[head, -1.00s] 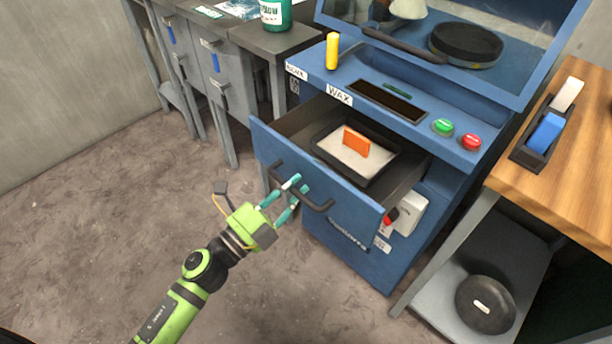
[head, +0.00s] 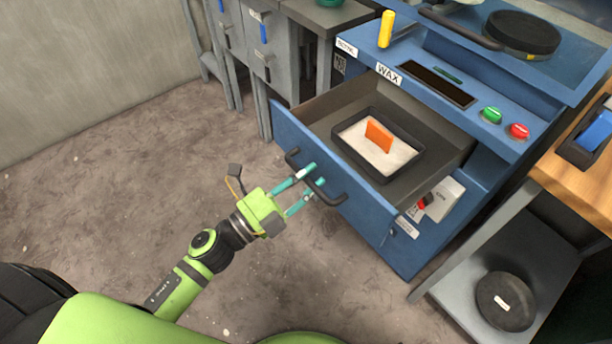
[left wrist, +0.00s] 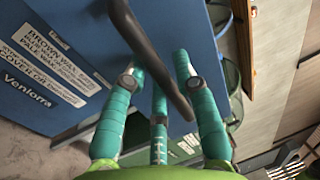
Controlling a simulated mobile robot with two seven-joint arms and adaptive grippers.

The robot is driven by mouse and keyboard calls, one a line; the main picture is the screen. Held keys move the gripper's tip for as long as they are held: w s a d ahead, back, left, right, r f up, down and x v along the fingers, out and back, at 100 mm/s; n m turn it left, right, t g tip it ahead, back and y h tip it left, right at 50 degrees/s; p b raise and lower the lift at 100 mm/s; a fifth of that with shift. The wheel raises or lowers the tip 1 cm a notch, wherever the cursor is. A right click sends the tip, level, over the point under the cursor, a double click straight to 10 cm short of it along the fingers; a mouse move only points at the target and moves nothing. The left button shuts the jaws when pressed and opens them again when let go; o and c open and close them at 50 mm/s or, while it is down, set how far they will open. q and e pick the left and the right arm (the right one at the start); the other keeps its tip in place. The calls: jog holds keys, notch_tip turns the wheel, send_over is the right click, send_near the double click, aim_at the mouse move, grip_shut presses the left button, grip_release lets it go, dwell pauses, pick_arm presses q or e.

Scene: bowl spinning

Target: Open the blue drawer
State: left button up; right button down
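The blue drawer (head: 345,185) is pulled well out of the blue machine (head: 440,103). A dark handle (head: 326,190) runs across its front. My left gripper (head: 313,176) is at this handle, with its teal fingers on both sides of the bar and closed around it. In the left wrist view, the handle (left wrist: 150,50) passes between the fingers (left wrist: 160,75), close against the right one; exact contact is partly hidden. Inside the drawer lies a black tray (head: 418,153) with white material and an upright orange block (head: 378,134). My right gripper is not in view.
A grey table (head: 288,25) stands to the left of the machine. A wooden-topped bench (head: 575,185) stands at the right, with a dark round object (head: 505,300) on its lower shelf. The floor (head: 120,200) in front of the drawer is clear.

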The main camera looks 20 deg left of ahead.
pick_arm(q)
jog(key=shift+s+a+f, duration=0.15)
jog(key=shift+s, duration=0.05)
jog(key=v, duration=1.1)
jog(key=shift+s+a, duration=0.2)
